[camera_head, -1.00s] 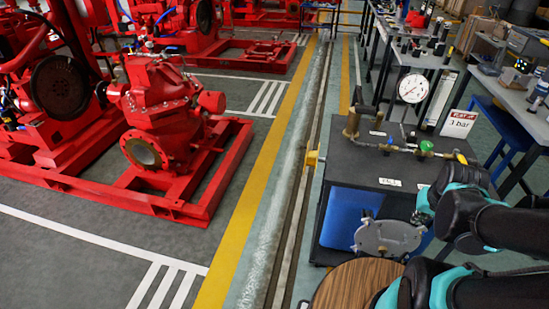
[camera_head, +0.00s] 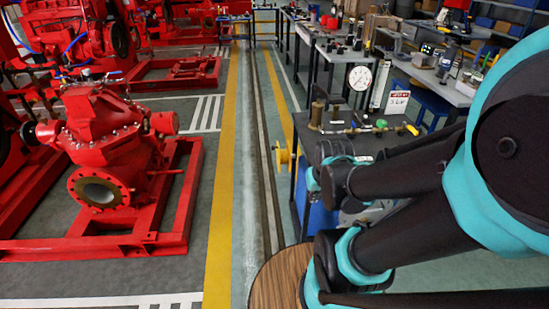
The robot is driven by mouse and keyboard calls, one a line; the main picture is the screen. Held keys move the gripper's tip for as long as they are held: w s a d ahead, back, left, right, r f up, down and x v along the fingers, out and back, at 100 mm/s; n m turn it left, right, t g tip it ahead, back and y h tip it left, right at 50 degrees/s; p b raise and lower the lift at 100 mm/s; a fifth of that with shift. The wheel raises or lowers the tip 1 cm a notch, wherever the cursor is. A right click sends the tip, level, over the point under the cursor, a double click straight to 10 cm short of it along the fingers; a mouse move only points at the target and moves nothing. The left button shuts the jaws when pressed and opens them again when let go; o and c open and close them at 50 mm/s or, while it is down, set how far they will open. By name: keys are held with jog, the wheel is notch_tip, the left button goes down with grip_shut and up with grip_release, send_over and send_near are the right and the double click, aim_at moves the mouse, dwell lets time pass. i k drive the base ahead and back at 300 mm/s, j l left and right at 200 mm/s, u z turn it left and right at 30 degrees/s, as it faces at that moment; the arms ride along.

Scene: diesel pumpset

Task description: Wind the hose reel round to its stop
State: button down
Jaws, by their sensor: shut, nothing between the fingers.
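A yellow wheel-like part (camera_head: 285,158), which looks like the hose reel, sticks out from the left side of the dark workbench (camera_head: 298,200). Its hub faces left, over the floor strip. Its turned position and any hose on it are too small to tell. My dark and teal arm reaches in from the right and covers much of the bench's near side. Its forward links end just right of and below the yellow wheel in the picture. My gripper's fingers cannot be made out; they are hidden behind my arm links.
A round wooden top (camera_head: 278,280) is at the bottom. A red pump (camera_head: 105,150) on a red frame stands left. The floor lane between is clear.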

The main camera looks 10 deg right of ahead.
aim_at(283, 156)
jog(key=i+u, duration=0.2)
jog(key=u, duration=0.15)
jog(key=i+u, duration=0.5)
jog(key=u, duration=0.2)
